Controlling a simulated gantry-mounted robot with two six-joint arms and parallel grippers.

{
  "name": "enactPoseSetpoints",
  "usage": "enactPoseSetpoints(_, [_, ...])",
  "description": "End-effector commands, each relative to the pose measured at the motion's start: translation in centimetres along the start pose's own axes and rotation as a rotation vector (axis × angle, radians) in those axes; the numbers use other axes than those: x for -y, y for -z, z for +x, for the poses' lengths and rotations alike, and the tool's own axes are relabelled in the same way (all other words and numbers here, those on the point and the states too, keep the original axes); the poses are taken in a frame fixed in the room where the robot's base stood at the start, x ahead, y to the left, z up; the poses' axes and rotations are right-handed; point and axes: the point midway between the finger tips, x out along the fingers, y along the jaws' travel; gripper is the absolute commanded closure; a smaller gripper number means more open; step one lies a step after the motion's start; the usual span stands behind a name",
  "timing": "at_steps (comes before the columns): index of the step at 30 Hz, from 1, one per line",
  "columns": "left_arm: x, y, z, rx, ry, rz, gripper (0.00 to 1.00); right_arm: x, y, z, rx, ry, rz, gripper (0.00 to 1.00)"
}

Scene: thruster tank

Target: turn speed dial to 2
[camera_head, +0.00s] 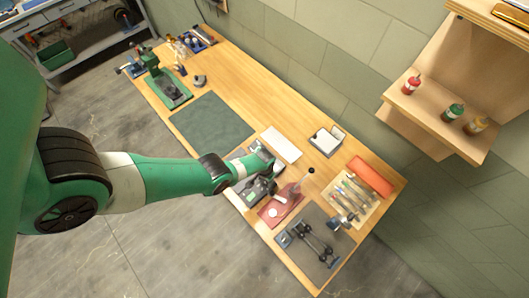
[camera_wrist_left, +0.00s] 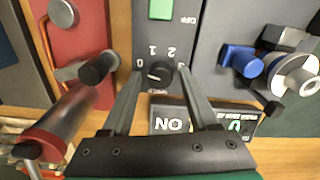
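The black speed dial (camera_wrist_left: 160,72) is a small round knob on a dark grey control panel (camera_wrist_left: 163,47) marked 0, 1 and 2. A short pale line on its face points towards the left, roughly at the 0 side. My left gripper (camera_wrist_left: 160,67) is open, with one fingertip on either side of the dial. I cannot tell whether the fingertips touch it. In the head view my left gripper (camera_head: 268,166) is over the dark machine (camera_head: 258,189), and the dial is not clear there. My right gripper is not in view.
A blue knob (camera_wrist_left: 240,60) with metal parts is on the right. A red plate (camera_wrist_left: 82,35) with a dark-handled lever is on the left. A green mat (camera_head: 212,123) lies clear on the bench.

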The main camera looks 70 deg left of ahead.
Motion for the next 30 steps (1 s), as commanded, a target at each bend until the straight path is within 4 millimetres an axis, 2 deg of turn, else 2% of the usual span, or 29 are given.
enactPoseSetpoints(1, [-0.01,0.0,-0.01,0.0,0.0,0.0,0.51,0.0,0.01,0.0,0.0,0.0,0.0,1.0])
enactPoseSetpoints(9, [-0.01,0.01,0.0,0.0,0.0,0.0,0.99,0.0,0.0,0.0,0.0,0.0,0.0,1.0])
enactPoseSetpoints(20, [0.0,0.01,0.0,0.0,0.0,0.022,1.0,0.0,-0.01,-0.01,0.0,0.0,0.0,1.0])
enactPoseSetpoints(30, [0.02,0.01,0.01,0.0,0.0,0.196,1.0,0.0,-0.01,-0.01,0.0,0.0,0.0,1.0])
